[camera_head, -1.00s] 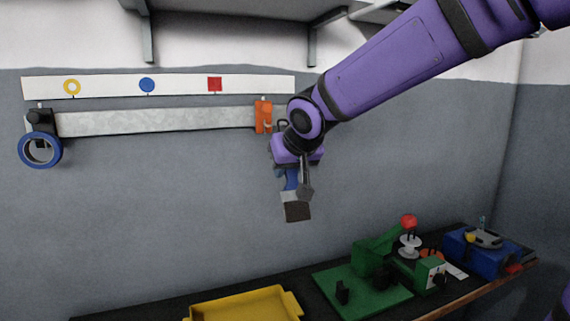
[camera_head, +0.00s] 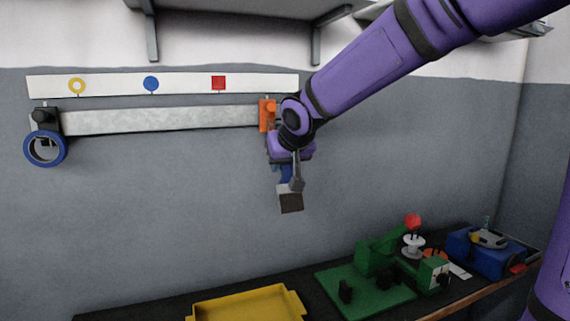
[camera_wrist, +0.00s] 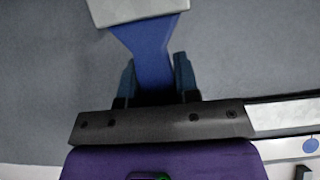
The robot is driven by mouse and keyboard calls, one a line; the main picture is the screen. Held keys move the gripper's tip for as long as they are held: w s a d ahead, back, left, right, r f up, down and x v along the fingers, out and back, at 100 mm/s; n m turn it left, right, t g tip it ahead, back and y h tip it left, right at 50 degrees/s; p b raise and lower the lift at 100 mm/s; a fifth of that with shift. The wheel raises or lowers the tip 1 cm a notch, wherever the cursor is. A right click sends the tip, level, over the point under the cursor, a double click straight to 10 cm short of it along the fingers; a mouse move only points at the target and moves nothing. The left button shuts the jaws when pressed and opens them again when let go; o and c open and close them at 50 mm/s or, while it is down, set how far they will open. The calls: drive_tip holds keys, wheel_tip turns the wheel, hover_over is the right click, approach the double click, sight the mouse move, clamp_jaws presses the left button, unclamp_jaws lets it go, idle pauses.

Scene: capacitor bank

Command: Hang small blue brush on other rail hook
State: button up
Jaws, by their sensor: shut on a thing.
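The small blue brush (camera_head: 288,199) hangs bristles down from my gripper (camera_head: 286,170), in front of the wall, below and right of the rail's right end. It has a blue handle, a pale ferrule and dark bristles. In the wrist view my gripper (camera_wrist: 158,82) is shut on the blue handle (camera_wrist: 150,48), with the pale ferrule beyond the fingertips. The grey rail (camera_head: 160,120) has an orange holder (camera_head: 267,115) at its right end, partly beside my wrist. A black holder (camera_head: 43,118) at its left end carries a blue ring (camera_head: 45,149). Hook details are too small to tell.
A white strip (camera_head: 115,85) above the rail bears a yellow ring, a blue disc and a red square. Below, the bench holds a yellow tray (camera_head: 245,306), a green fixture (camera_head: 365,285) and a blue device (camera_head: 483,251). Shelf brackets (camera_head: 314,45) stand above.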

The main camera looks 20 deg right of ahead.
drive_tip(key=shift+w+f, duration=0.2)
drive_tip(key=shift+w, duration=0.75)
drive_tip(key=shift+w+f, duration=0.2)
drive_tip(key=shift+w, duration=0.75)
drive_tip(key=shift+w+f, duration=0.2)
drive_tip(key=shift+w, duration=0.75)
drive_tip(key=shift+f, duration=0.1)
drive_tip(key=o, duration=1)
drive_tip(key=shift+c, duration=0.2)
